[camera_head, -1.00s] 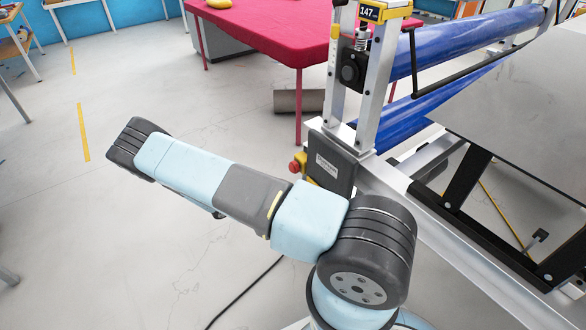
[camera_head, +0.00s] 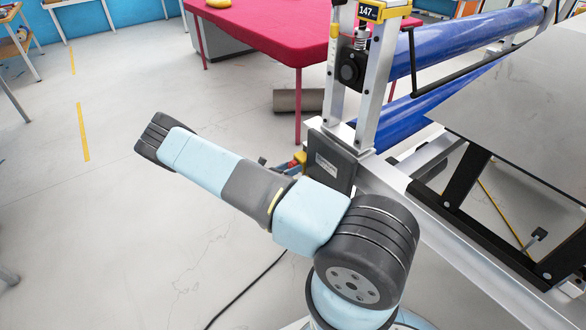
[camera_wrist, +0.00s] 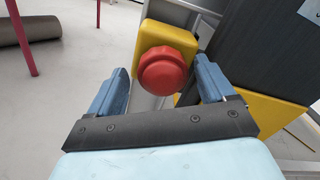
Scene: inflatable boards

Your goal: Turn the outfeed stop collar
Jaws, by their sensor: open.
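The outfeed stop shows in the wrist view as a round red knob (camera_wrist: 162,72) with a collar-like rim, on a yellow box (camera_wrist: 168,36). My gripper (camera_wrist: 160,66) is open, with one blue finger on each side of the knob. The knob lies between the fingertips, and I see gaps on both sides. In the head view my gripper (camera_head: 283,166) is small and partly hidden behind my arm, close to the yellow box (camera_head: 300,158) on the machine's frame. The knob is mostly covered there.
A dark grey control box (camera_head: 332,163) stands right beside the stop, at the foot of a metal upright. Blue rollers (camera_head: 450,42) and a grey panel (camera_head: 520,95) lie to the right. A red table (camera_head: 270,30) is behind. A grey cylinder (camera_head: 298,100) lies on the floor. Open floor is left.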

